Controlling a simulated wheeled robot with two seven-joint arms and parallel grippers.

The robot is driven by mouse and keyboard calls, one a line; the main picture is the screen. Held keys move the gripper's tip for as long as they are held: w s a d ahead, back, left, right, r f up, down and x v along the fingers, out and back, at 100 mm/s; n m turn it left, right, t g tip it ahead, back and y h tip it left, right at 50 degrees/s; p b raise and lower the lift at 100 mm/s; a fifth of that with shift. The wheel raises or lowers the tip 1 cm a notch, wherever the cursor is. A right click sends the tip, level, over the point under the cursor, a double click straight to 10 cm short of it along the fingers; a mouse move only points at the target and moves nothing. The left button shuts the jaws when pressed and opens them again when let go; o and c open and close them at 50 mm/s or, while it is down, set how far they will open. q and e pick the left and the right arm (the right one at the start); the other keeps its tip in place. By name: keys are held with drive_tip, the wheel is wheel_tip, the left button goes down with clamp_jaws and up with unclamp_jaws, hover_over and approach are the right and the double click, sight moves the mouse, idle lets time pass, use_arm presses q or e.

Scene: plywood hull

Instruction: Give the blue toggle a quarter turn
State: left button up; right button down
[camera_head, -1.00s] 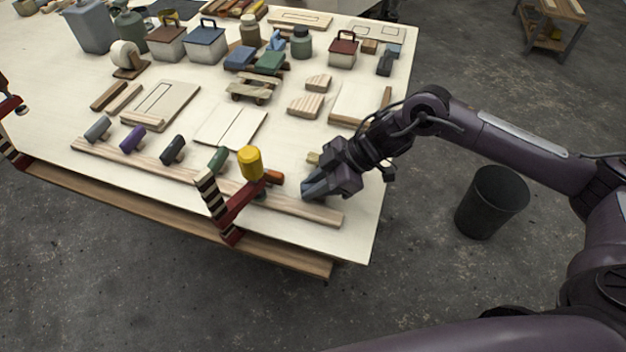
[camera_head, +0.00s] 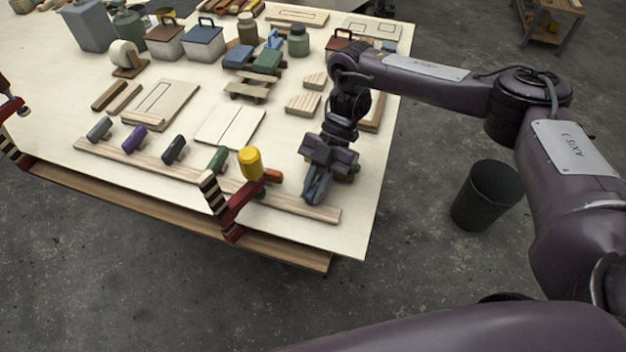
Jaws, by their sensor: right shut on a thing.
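A long wooden strip (camera_head: 290,203) lies along the near edge of the table with a row of coloured toggles on it. My right gripper (camera_head: 316,193) is at the strip's right end, pointing down, its jaws shut on the blue toggle there. The fingers hide most of that toggle, and its blue-grey tone is hard to tell from them, so its exact angle cannot be read. My left gripper is not in view.
Grey (camera_head: 99,129), purple (camera_head: 133,138), dark (camera_head: 174,150), green (camera_head: 217,159) and orange (camera_head: 271,176) toggles stand left of my right gripper. A black bin (camera_head: 486,195) stands on the floor.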

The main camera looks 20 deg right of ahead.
sight(316, 187)
drive_tip(key=shift+r+n+g+h, duration=0.1)
drive_tip(key=shift+n+g+h, duration=0.5)
drive_tip(key=shift+n, duration=0.5)
drive_tip(key=shift+d, duration=0.1)
drive_tip(key=c, duration=1.4)
unclamp_jaws()
drive_tip(key=shift+o, duration=0.2)
drive_tip(key=b+v, duration=0.1)
drive_tip(key=v, duration=0.4)
drive_tip(key=shift+w, duration=0.15)
drive_tip(key=shift+v, duration=1.25)
drive_tip(key=shift+r, duration=0.1)
